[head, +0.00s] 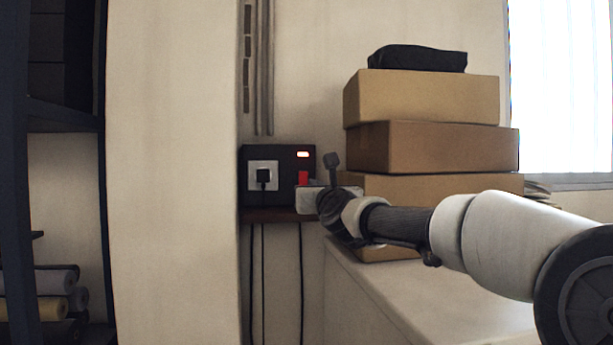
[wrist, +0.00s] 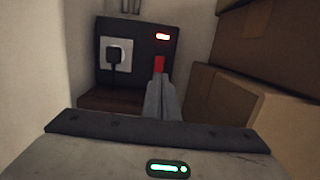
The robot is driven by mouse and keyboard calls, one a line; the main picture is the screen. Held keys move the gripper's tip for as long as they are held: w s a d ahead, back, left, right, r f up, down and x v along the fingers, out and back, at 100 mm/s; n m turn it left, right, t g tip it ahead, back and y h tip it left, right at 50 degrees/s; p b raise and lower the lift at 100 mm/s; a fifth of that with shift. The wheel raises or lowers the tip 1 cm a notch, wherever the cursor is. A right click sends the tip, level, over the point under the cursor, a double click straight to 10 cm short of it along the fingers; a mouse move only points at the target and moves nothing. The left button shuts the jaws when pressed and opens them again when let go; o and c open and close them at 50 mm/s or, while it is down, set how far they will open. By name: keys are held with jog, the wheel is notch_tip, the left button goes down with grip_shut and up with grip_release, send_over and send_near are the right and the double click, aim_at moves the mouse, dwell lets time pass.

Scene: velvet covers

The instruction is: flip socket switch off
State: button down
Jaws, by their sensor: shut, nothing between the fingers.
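The black socket box (head: 284,156) stands on a small dark shelf against the wall. The wrist view shows the box (wrist: 140,37), the plug (wrist: 114,58), the lit indicator (wrist: 162,37) and the red switch (wrist: 159,64). My gripper (wrist: 158,80) is shut and empty, its fingertips at the lower edge of the red switch in the picture. I cannot tell whether they touch it.
Stacked cardboard boxes (head: 430,147) stand close to the right of the socket box, with a black bundle (head: 418,59) on top. They rest on a pale counter (head: 370,300). A wall edge (head: 172,180) lies to the left. Cables hang below the shelf (head: 268,215).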

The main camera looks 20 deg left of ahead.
aim_at(304, 175)
jog(key=p+x, duration=0.7)
jog(key=x, duration=0.5)
jog(key=shift+w+p, duration=0.1)
jog(key=shift+p, duration=0.2)
jog(key=shift+w+a, duration=0.15)
jog(key=shift+w, duration=0.1)
